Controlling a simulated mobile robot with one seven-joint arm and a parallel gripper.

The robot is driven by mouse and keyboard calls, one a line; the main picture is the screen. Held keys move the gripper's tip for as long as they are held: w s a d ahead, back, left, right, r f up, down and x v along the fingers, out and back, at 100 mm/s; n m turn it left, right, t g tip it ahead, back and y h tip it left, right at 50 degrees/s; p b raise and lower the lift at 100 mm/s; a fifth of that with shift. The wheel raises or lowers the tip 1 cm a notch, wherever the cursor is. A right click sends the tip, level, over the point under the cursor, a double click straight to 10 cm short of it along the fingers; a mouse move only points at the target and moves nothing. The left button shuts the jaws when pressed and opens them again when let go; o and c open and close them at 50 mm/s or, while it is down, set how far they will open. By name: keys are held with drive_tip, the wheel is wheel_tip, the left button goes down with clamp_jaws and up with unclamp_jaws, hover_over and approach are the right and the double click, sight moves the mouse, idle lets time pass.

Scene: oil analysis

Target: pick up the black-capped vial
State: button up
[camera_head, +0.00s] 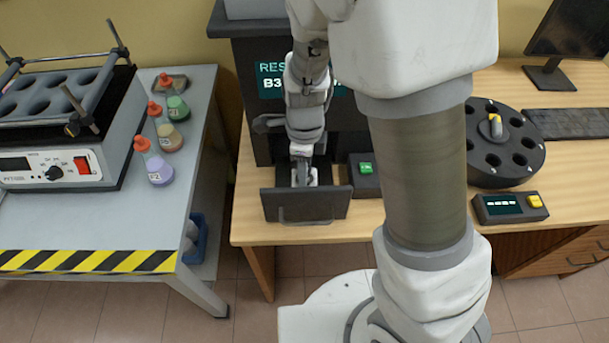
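My gripper (302,172) points down into the open front drawer (305,203) of a black analyser (262,110). Its fingertips are small and partly hidden by the drawer front, so I cannot tell whether they are open or shut. Something small and pale shows at the fingertips, but I cannot tell whether it is a vial or part of the gripper. I cannot make out a black-capped vial anywhere in this view.
A black round carousel (473,168) with holes stands right on the wooden desk, near a button box (510,207) and keyboard (570,124). A small green-button box (364,170) sits beside the drawer. The left bench holds a shaker (60,165) and stoppered flasks (159,171).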

clamp_jaws()
drive_tip(key=shift+r, duration=0.1)
